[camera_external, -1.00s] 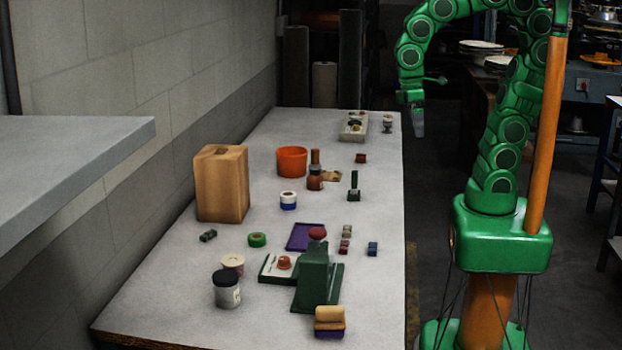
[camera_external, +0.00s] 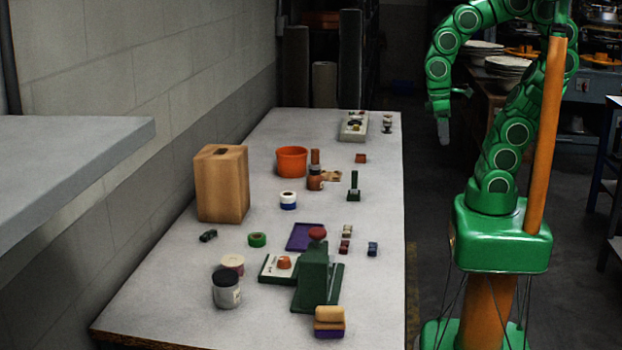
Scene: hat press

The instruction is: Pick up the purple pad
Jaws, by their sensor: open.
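A flat, dark purple pad (camera_external: 302,236) lies on the grey table, just behind the dark green press (camera_external: 313,275). My gripper (camera_external: 443,134) is open and empty, pointing down in the air past the table's right edge. It is well apart from the pad, and its fingers look small and dim.
A wooden-topped block with a purple base (camera_external: 330,333) sits at the table's front. A green tape roll (camera_external: 257,240) lies left. A wooden box (camera_external: 222,184) and orange bucket (camera_external: 292,162) stand farther back.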

